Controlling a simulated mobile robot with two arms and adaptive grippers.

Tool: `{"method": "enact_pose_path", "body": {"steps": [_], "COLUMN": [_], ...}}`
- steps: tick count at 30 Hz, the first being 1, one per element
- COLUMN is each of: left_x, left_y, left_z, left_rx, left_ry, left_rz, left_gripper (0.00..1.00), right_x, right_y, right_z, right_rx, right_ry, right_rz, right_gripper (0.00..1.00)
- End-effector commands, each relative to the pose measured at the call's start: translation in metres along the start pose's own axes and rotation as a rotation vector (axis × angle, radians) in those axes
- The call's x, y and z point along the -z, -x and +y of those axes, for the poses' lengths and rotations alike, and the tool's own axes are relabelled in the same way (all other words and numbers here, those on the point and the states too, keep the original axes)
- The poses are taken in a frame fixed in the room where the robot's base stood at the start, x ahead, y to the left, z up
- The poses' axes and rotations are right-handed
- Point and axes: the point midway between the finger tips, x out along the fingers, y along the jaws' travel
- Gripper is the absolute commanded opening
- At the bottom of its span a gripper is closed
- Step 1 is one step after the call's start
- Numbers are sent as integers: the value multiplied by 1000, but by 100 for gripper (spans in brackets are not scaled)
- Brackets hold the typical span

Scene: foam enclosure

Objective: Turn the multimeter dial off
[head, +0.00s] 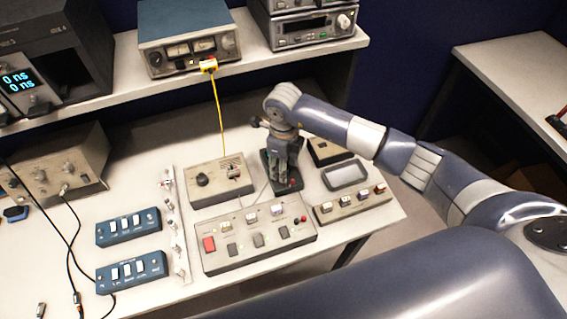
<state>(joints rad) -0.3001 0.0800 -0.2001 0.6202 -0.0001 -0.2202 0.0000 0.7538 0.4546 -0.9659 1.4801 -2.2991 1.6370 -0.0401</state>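My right gripper (282,175) points down over a small dark device (291,188) on the bench, which looks like the multimeter. The gripper covers most of its face, so its dial and its setting are hidden. I cannot tell whether the fingers touch it or are open or shut. My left gripper is not in view.
A beige box with a black knob (202,180) stands left of the gripper. A control panel with a red button (209,244) lies in front. A grey tray (345,174) and a switch strip (352,205) are to the right. A yellow cable (219,110) hangs from the shelf.

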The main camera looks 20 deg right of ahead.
Motion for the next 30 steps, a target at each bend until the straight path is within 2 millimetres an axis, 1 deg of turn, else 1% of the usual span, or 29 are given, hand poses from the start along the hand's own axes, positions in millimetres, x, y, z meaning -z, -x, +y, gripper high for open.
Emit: {"method": "enact_pose_path", "body": {"steps": [2,3,8,9,15,20,26,30], "left_x": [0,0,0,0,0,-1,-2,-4], "left_y": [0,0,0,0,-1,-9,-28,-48], "left_z": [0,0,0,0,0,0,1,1], "left_rx": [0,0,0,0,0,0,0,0], "left_ry": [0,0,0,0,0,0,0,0], "left_rz": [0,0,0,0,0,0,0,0], "left_gripper": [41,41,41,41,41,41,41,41], "right_x": [0,0,0,0,0,0,0,0], "right_y": [0,0,0,0,0,-1,-4,-6], "right_z": [0,0,0,0,0,-1,-2,-2], "right_rx": [0,0,0,0,0,1,4,5], "right_ry": [0,0,0,-1,4,37,145,258], "right_rz": [0,0,0,0,0,-1,-1,-2], "right_gripper": [44,40,3,0,0,0,0,0]}}
